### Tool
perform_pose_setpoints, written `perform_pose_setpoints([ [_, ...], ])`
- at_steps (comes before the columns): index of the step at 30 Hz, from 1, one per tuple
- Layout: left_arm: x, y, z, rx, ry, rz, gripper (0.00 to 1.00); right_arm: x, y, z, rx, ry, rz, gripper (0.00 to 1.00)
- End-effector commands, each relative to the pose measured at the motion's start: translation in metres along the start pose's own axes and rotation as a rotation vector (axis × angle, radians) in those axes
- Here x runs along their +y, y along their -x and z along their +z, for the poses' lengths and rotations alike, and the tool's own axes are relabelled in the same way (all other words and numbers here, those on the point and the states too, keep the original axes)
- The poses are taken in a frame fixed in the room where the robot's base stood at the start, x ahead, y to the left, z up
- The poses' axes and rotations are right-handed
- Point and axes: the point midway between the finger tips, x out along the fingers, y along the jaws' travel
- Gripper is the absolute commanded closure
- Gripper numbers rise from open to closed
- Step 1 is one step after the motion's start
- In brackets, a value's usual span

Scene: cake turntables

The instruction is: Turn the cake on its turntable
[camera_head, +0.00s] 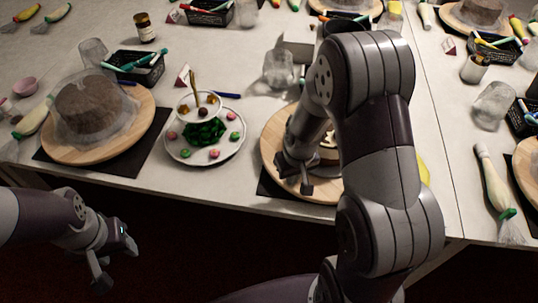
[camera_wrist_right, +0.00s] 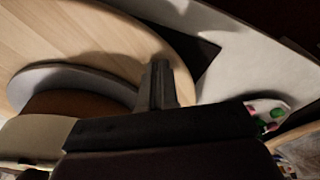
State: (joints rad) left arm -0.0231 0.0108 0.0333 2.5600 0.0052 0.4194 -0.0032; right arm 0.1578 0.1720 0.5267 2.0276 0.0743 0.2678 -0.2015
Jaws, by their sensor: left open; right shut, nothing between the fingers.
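A round wooden turntable (camera_head: 268,140) stands at the table's front edge, on a dark mat (camera_head: 268,186). The cake (camera_head: 328,155) on it is mostly hidden behind my right arm; only a pale and brown patch shows. My right gripper (camera_head: 306,186) is shut and empty, low over the front part of the turntable. In the right wrist view its fingers (camera_wrist_right: 157,85) are beside the wooden disc (camera_wrist_right: 90,30) and a grey-rimmed brown round shape; I cannot tell whether they touch. My left gripper (camera_head: 112,268) is open and empty, in front of the table and below its edge.
At left, a brown cake under a clear cover (camera_head: 92,108) stands on another wooden turntable (camera_head: 140,125). A tiered sweets stand (camera_head: 204,135) is between the two turntables. A black pen basket (camera_head: 140,68), a clear cup (camera_head: 279,68) and a piping bag (camera_head: 492,180) lie around.

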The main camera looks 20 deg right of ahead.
Motion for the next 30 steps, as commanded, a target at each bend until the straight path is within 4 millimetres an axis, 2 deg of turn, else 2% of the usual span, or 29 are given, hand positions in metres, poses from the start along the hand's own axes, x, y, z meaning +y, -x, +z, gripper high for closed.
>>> perform_pose_setpoints([
  [5, 0.000, -0.002, 0.000, 0.000, 0.000, 0.000, 0.48, 0.003, -0.002, 0.003, 0.000, -0.003, 0.000, 1.00],
  [18, 0.000, -0.015, 0.002, 0.000, 0.000, 0.000, 0.48, 0.041, 0.003, 0.045, 0.001, -0.002, 0.000, 1.00],
  [30, 0.000, -0.019, 0.002, 0.000, 0.000, 0.000, 0.48, 0.048, 0.003, 0.049, 0.001, -0.002, 0.001, 1.00],
])
